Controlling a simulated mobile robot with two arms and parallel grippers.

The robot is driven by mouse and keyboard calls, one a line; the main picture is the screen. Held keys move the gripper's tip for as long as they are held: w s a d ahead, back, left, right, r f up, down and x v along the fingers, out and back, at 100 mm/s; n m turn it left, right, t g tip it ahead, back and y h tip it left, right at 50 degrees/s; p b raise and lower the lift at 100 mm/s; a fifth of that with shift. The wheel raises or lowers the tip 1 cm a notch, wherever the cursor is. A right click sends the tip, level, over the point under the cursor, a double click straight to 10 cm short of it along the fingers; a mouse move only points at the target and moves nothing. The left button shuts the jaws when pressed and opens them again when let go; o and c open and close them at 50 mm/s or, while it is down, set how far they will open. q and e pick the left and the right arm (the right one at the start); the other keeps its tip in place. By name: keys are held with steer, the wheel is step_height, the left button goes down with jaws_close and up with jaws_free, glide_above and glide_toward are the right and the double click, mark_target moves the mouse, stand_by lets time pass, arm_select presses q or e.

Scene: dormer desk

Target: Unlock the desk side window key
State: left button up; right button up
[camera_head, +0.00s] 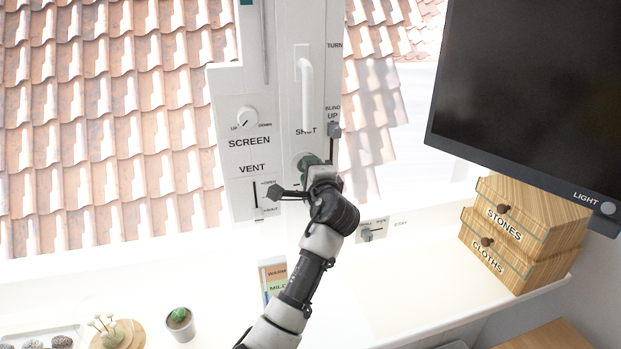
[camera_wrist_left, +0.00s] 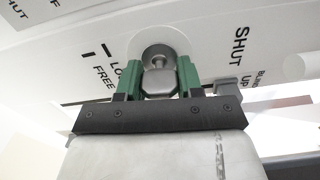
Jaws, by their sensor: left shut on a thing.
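The window key (camera_wrist_left: 158,80) is a grey metal key with a blocky head, seated in a round lock (camera_wrist_left: 157,52) in the left wrist view. My left gripper (camera_wrist_left: 160,73) has its green fingers on either side of the key head and is shut on it. Printed marks "LO..." (partly hidden) and "FREE" (camera_wrist_left: 103,76) are beside the lock. In the head view my left gripper (camera_head: 311,163) is at the white window frame (camera_head: 287,110), below the "SHUT" label, and hides the key. My right gripper is in neither view.
Above the lock is the white window handle (camera_head: 306,95), hanging vertically. Close by are the blind slider (camera_head: 334,130), the vent slider (camera_head: 273,191) and the screen knob (camera_head: 246,117). Wooden drawers (camera_head: 525,230) and a dark monitor (camera_head: 540,80) stand at right. A small cactus pot (camera_head: 180,324) is lower left.

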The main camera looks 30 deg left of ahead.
arm_select(q)
steer(key=shift+n+b, duration=0.3)
steer(key=shift+n, duration=0.3)
steer(key=o, duration=0.9)
steer(key=shift+o, duration=0.2)
steer(key=b+v, duration=0.2)
steer(key=v, duration=0.8)
steer(key=shift+s+d+b, duration=0.25)
steer(key=shift+d+b, duration=0.05)
